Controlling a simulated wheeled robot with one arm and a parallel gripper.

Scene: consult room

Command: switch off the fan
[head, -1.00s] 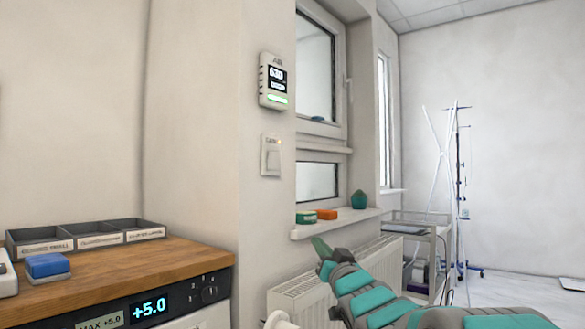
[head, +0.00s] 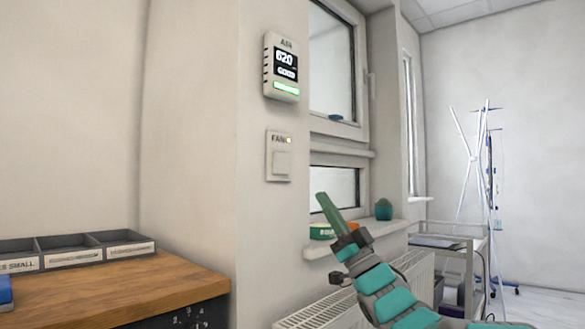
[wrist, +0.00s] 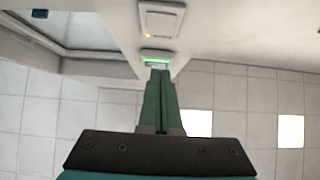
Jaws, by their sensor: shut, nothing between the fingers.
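The fan switch (head: 279,157) is a pale wall plate labelled "FAN", with a square rocker and a small lit amber light at its upper right. In the wrist view the switch (wrist: 161,20) is at the top, its amber light glowing. My gripper (head: 321,197) has its green fingers together and empty, pointing up and left. It is to the right of and below the switch in the head view, apart from it. In the wrist view my gripper (wrist: 160,73) points toward the wall units, with its tips overlapping the air monitor's green strip.
The air monitor (head: 282,68), with a lit display, is on the wall above the switch. A window (head: 332,60) and a sill with a green box (head: 320,231) and a cactus-like pot (head: 383,209) are to the right. A wooden counter (head: 150,285) is at lower left, a radiator (head: 325,308) below.

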